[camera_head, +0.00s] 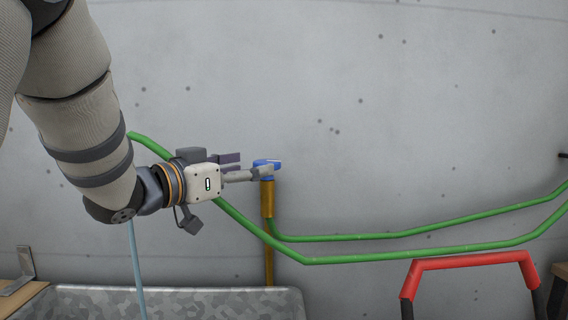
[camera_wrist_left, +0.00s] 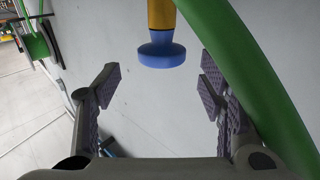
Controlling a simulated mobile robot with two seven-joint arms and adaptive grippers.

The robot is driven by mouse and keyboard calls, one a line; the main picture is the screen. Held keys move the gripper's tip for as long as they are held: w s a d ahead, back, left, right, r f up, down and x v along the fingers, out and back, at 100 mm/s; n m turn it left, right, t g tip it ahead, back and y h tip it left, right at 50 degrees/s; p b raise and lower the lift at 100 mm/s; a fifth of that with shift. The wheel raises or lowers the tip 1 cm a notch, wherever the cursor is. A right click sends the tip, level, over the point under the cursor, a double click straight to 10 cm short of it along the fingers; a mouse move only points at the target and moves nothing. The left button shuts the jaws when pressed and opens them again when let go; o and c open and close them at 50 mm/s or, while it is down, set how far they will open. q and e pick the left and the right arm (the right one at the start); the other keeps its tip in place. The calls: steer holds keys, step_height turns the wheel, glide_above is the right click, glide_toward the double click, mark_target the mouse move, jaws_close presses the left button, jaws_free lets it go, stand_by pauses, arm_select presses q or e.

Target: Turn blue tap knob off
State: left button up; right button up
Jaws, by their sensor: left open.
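The blue tap knob (camera_head: 267,163) sits on top of an upright brass pipe (camera_head: 267,200) in front of the grey wall. My left gripper (camera_head: 250,167) reaches in from the left, and its fingertips are right beside the knob in the head view. In the left wrist view the blue knob (camera_wrist_left: 161,50) lies ahead of the open fingers (camera_wrist_left: 160,88), roughly midway between them and a little beyond their tips. Nothing is between the fingers. Whether a finger touches the knob cannot be told. My right gripper is in neither view.
A green hose (camera_head: 400,236) runs along the wall and passes behind my left wrist; it is close beside one finger in the wrist view (camera_wrist_left: 250,80). A galvanised metal tub (camera_head: 180,304) is below. A red handle (camera_head: 470,262) stands at lower right.

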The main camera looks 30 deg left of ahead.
mark_target(267, 161)
arm_select(q)
steer(key=w, duration=0.4)
steer(key=w+d, duration=0.1)
steer(key=w, duration=0.1)
steer(key=c, duration=1.1)
steer(key=m+g+h, duration=0.1)
steer(key=m+h, duration=0.1)
steer(key=h, duration=0.1)
steer(key=shift+a+m+h, duration=0.15)
steer(key=shift+m+h, duration=0.15)
steer(key=shift+h, duration=0.1)
steer(key=m+g+h, duration=0.1)
steer(key=m+h, duration=0.1)
steer(key=h, duration=0.1)
steer(key=shift+g, duration=0.4)
steer(key=o, duration=1.1)
